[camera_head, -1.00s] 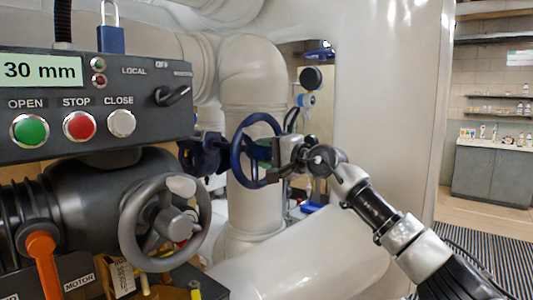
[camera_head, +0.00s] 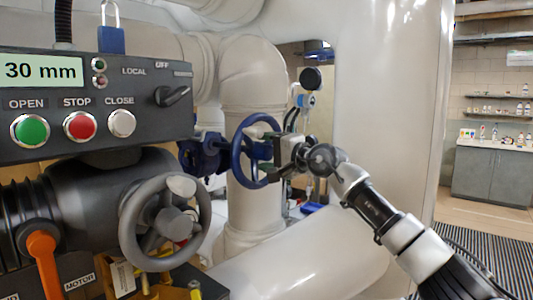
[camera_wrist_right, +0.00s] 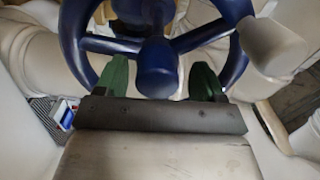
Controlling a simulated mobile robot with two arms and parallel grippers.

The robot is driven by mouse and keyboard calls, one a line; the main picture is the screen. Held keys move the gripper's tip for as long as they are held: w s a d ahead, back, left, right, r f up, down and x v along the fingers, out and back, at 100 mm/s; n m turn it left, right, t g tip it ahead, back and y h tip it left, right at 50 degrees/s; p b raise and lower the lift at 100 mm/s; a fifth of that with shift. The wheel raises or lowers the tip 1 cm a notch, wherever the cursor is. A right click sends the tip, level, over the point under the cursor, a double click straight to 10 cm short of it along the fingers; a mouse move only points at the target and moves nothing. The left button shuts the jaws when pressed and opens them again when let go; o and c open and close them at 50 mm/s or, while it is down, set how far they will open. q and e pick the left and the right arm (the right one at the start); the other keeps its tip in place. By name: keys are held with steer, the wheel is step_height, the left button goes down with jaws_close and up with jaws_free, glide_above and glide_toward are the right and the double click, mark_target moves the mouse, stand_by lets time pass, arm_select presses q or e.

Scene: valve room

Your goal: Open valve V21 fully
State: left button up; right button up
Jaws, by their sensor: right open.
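A blue handwheel (camera_head: 236,163) stands on the pipe in the middle of the head view; no V21 tag is legible on it. My right gripper (camera_head: 266,150) is at the wheel's right face. In the right wrist view its green fingers (camera_wrist_right: 160,78) are spread, with the wheel's blue hub (camera_wrist_right: 157,70) between them and a gap on both sides. A pale crank knob (camera_wrist_right: 270,45) sits on the rim at the right there. My left gripper is out of view.
A control box (camera_head: 100,75) with OPEN, STOP and CLOSE buttons and a 30 mm display fills the left, above a grey handwheel (camera_head: 165,222) and orange lever (camera_head: 42,262). A large pale pipe (camera_head: 310,255) runs below my right arm. Open floor shows at the right.

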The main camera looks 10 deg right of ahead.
steer(key=b+v, duration=0.2)
steer(key=v, duration=0.1)
steer(key=b+v, duration=0.2)
steer(key=shift+s+d+f, duration=0.15)
steer(key=shift+f, duration=0.1)
steer(key=shift+s+d+r, duration=0.1)
steer(key=shift+s+d, duration=0.1)
steer(key=m, duration=0.6)
steer(key=shift+b, duration=0.3)
steer(key=m, duration=0.6)
steer(key=shift+a+r, duration=0.1)
